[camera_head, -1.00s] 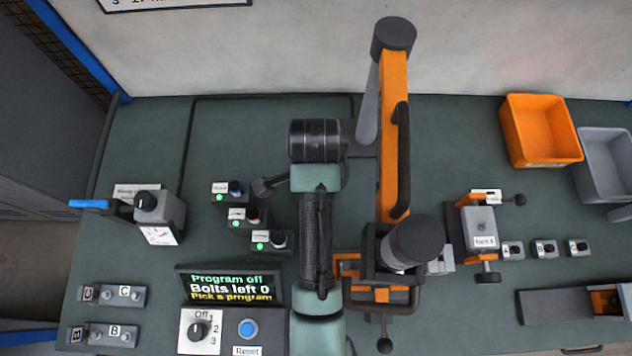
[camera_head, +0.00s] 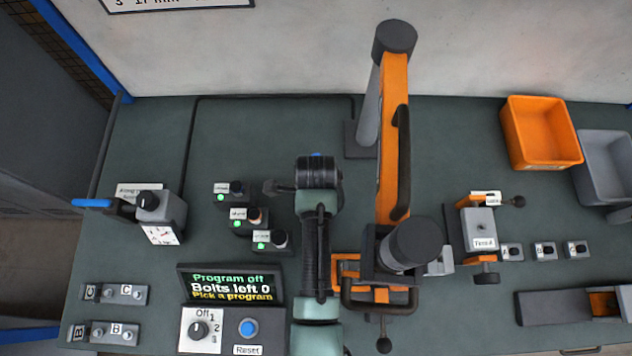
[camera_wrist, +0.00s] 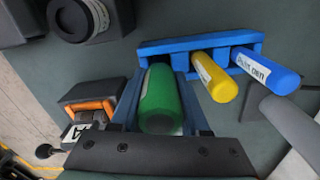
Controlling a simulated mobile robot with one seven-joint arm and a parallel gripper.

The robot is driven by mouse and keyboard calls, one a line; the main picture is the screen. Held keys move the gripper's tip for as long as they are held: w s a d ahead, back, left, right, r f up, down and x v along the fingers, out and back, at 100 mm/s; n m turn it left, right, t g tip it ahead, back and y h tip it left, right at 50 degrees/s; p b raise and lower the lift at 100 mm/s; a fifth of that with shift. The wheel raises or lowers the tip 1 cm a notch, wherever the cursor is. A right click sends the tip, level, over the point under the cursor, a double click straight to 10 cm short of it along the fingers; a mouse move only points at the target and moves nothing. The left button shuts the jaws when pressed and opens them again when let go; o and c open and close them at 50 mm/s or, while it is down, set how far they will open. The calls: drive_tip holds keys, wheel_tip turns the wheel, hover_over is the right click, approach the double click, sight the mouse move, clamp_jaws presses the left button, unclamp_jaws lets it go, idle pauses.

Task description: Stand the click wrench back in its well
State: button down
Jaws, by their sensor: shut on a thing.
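In the wrist view my gripper (camera_wrist: 162,88) is shut on the green handle (camera_wrist: 160,100), with a slate-blue finger on each side. I take this to be the click wrench; its label is not readable, and its lower end is hidden. A blue rack (camera_wrist: 180,45) stands just beyond it, with a yellow handle (camera_wrist: 222,82) and a blue handle (camera_wrist: 265,70) standing in it. The green handle is at the rack's left end; I cannot tell whether it is inside a well. In the head view my arm hides the gripper and the wrench.
An orange tool arm (camera_head: 392,140) on a post stands close right of my arm. A display (camera_head: 231,284) and several small switch boxes (camera_head: 245,218) are to the left. An orange bin (camera_head: 541,132) and a grey bin (camera_head: 606,165) are at right. The bench's back left is clear.

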drive_tip(key=shift+w+f, duration=0.1)
drive_tip(key=shift+f, duration=0.4)
drive_tip(key=shift+c, duration=1.9)
unclamp_jaws()
drive_tip(key=shift+f, duration=0.15)
wheel_tip(320, 180, up, 12)
drive_tip(key=shift+r, duration=0.15)
